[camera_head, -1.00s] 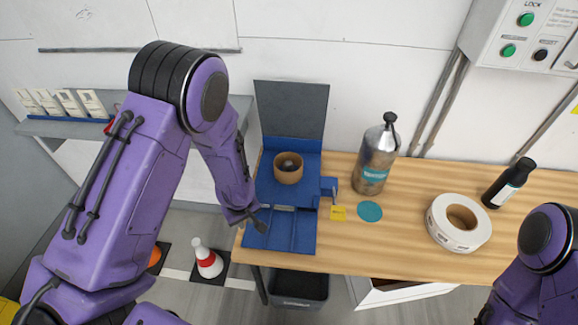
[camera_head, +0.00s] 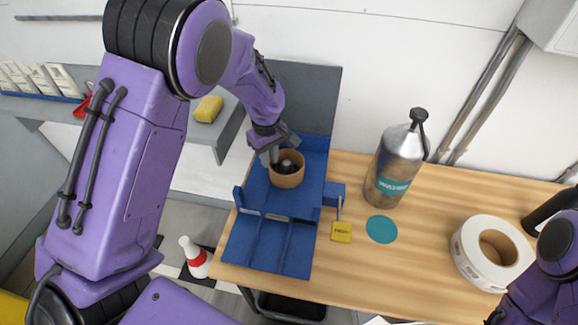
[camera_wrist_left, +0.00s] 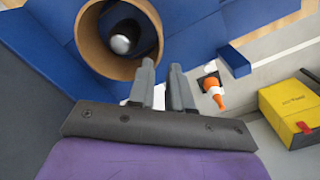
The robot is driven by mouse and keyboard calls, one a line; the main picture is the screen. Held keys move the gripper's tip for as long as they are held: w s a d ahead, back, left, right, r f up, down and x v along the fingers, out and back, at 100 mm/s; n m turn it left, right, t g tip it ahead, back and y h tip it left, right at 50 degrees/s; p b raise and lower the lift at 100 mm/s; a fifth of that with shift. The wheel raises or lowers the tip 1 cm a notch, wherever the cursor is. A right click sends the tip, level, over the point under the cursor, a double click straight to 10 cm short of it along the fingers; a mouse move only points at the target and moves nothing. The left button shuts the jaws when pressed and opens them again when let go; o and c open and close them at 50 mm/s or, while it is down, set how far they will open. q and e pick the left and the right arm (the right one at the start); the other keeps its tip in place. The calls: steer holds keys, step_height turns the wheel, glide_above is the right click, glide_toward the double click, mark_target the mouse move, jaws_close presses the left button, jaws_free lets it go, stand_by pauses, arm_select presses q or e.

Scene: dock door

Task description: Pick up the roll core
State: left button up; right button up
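The roll core, a brown cardboard ring (camera_head: 287,181), stands on the blue fixture (camera_head: 250,190) with a dark, silver-tipped post inside it. The left wrist view shows the core (camera_wrist_left: 87,48) from above, at the upper left. My left gripper (camera_head: 279,151) is at the core's far left rim, pointing down. In the left wrist view its two fingers (camera_wrist_left: 162,85) are apart with nothing seen between them, close to the core's lower right rim. Whether they touch the rim is unclear. My right arm shows at the lower right edge; its gripper is out of view.
A silver bottle (camera_head: 394,165) stands right of the fixture, near a teal disc (camera_head: 381,229) and a yellow tag (camera_head: 341,232). A white label roll (camera_head: 470,257) lies farther right. A yellow box (camera_wrist_left: 290,110) shows in the wrist view.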

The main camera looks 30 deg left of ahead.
mark_target(271, 169)
arm_select(q)
steer(key=f, duration=0.5)
steer(key=f+p, duration=0.1)
steer(key=f, duration=0.1)
steer(key=shift+d+f, duration=0.25)
steer(key=shift+f, duration=0.15)
steer(key=shift+d, duration=0.1)
jaws_close()
